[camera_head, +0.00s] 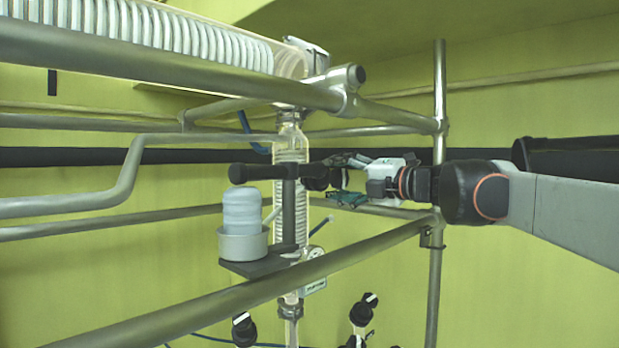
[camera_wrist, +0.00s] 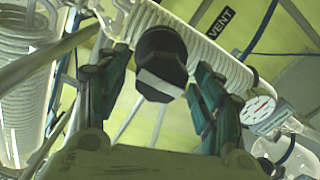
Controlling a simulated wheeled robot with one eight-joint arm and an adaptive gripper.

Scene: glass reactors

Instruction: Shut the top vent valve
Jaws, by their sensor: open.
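The vent valve knob (camera_wrist: 162,50) is black and round with a pale bar across its face. It sits in the wrist view's upper middle, beside a black VENT label (camera_wrist: 220,22). My gripper (camera_wrist: 158,82) is open, with one green-padded finger on each side of the knob; I cannot tell whether either touches it. In the head view my gripper (camera_head: 340,180) reaches in from the right toward the black knob (camera_head: 315,178) at the glass column (camera_head: 291,145). The fingers partly hide the knob there.
Metal frame tubes (camera_head: 250,285) cross in front and above. A gauge (camera_wrist: 258,108) is right of the knob. More black knobs (camera_head: 362,312) are below.

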